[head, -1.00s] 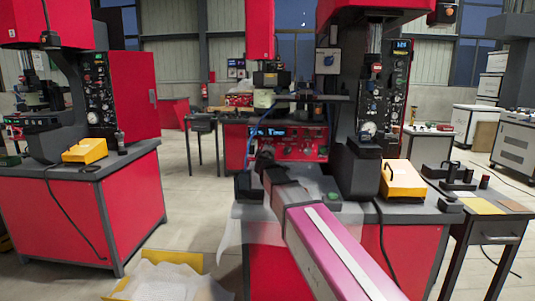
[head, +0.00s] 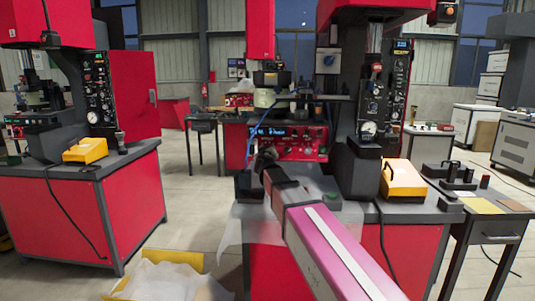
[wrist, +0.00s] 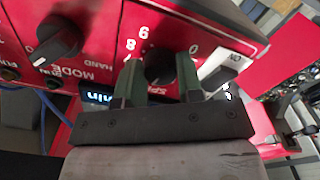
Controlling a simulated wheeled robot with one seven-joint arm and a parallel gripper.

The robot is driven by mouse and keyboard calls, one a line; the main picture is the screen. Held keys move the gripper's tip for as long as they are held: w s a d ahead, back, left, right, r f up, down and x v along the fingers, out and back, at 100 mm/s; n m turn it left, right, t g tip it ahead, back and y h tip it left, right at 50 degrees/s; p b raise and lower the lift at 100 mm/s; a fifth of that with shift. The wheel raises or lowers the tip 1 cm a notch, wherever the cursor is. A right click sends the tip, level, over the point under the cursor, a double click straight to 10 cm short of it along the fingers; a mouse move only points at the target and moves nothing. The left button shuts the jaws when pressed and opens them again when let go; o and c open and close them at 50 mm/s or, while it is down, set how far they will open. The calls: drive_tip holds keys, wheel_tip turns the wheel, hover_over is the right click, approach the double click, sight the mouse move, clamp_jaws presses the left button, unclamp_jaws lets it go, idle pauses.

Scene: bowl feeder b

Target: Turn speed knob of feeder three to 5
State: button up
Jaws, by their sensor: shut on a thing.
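A red control box (head: 312,143) with a lit blue display (head: 278,132) stands on the red machine's table. My gripper (head: 264,157) reaches its front at the left end. In the wrist view, which shows the panel upside down, my gripper (wrist: 158,78) is shut on the black speed knob (wrist: 158,62), one finger on each side. No feeder number is readable.
A black mode knob (wrist: 57,40) sits to the left in the wrist view, and a switch (wrist: 222,78) marked ON sits close to the right finger. A yellow box (head: 403,180) stands on the table to the right. A yellow-edged crate (head: 165,262) lies on the floor.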

drive_tip(key=shift+s, duration=0.1)
idle(0.4)
drive_tip(key=o, duration=0.9)
drive_tip(key=shift+o, duration=0.2)
drive_tip(key=s, duration=1)
drive_tip(key=shift+s+a, duration=0.2)
drive_tip(key=shift+s, duration=0.15)
